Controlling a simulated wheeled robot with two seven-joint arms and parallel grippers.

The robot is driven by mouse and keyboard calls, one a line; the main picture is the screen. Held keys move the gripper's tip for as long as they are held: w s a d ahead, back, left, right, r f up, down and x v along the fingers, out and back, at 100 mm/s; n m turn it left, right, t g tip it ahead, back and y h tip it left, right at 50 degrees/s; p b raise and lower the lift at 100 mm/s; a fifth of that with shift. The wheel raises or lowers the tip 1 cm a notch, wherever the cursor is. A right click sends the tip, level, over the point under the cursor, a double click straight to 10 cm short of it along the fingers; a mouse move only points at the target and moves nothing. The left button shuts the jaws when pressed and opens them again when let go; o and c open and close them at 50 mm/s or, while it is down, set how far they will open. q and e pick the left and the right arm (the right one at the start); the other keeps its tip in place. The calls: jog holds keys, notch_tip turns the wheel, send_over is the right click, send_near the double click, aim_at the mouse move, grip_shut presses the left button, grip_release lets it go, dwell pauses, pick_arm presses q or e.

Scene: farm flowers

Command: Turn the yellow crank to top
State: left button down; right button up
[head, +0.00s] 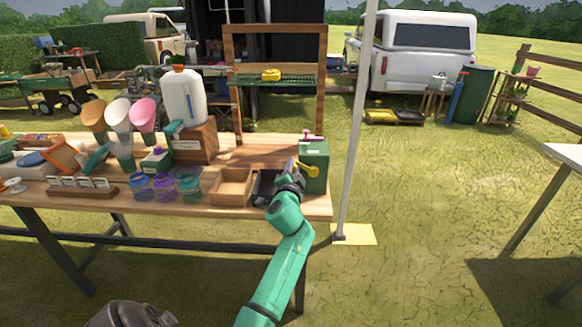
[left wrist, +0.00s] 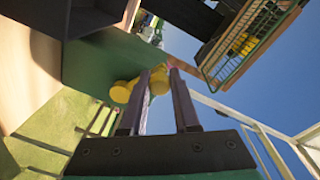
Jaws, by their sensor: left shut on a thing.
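The yellow crank (head: 309,170) is on the side of a green box (head: 315,152) at the right end of the wooden table. In the left wrist view, the crank's round hub (left wrist: 120,92) is against the green box (left wrist: 100,62), and its handle (left wrist: 158,82) lies at the fingers. My left gripper (head: 291,166) is at the crank in the head view. In the left wrist view, my left gripper (left wrist: 168,76) is shut on the crank's handle, partly hiding it. My right gripper is not in view.
An open wooden box (head: 231,187) and a black bin (head: 264,186) stand left of the green box. Colored jars (head: 164,187) and a white jug (head: 184,97) are farther left. A pale pole (head: 354,125) rises just right of the table. Open grass lies beyond it.

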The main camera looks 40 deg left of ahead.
pick_arm(q)
jog(key=c, duration=0.7)
grip_release()
jog(key=shift+o, duration=0.2)
jog(key=b+v, duration=0.1)
jog(key=v, duration=1.3)
jog(key=shift+s, duration=0.2)
jog(key=shift+d, duration=0.15)
